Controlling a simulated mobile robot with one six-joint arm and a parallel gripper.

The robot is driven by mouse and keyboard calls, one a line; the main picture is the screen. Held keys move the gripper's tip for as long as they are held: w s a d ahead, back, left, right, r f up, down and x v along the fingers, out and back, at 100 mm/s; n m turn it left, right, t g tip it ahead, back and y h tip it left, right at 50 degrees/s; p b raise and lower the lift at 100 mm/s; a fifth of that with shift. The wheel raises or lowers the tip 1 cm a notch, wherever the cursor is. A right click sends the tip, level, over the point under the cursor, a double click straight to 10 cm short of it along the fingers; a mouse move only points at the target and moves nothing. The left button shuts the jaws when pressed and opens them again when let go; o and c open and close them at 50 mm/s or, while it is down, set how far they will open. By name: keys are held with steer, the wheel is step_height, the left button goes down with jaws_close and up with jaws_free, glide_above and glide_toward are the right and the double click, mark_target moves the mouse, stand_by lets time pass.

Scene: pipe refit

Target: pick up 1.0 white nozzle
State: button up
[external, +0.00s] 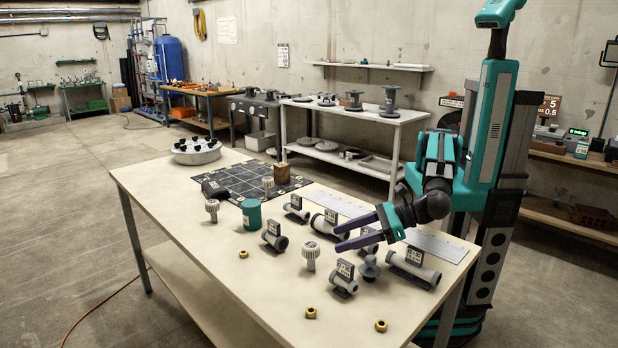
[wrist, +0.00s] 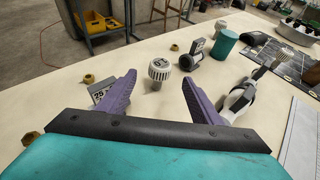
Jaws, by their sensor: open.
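A white nozzle (external: 310,252) with a ribbed round head and a narrower stem stands upright near the table's front middle. It also shows in the wrist view, where the white nozzle (wrist: 159,70) appears between and beyond my fingertips, touching neither. Two similar white nozzles stand farther back, one left (external: 212,208) and one by the dark grid mat (external: 267,186). My gripper (external: 341,237) is open and empty, reaching left above the table. The wrist view shows both purple fingers of my gripper (wrist: 159,84) spread apart.
Grey labelled pipe fittings (external: 274,236) lie around the nozzle, one (external: 343,278) close to it. A teal cup (external: 251,214) stands behind. Brass nuts (external: 311,313) lie near the front edge. The front left tabletop (external: 215,265) is mostly clear.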

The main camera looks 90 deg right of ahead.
mark_target(317, 245)
steer(key=shift+x, duration=2.4)
steer(key=shift+w, duration=0.15)
steer(key=shift+p+x, duration=0.65)
steer(key=shift+x, duration=1.85)
steer(key=shift+f, duration=0.1)
steer(key=c, duration=1.1)
steer(key=shift+c, duration=0.2)
steer(key=shift+r+b, duration=0.35)
steer(key=shift+r, duration=4.7)
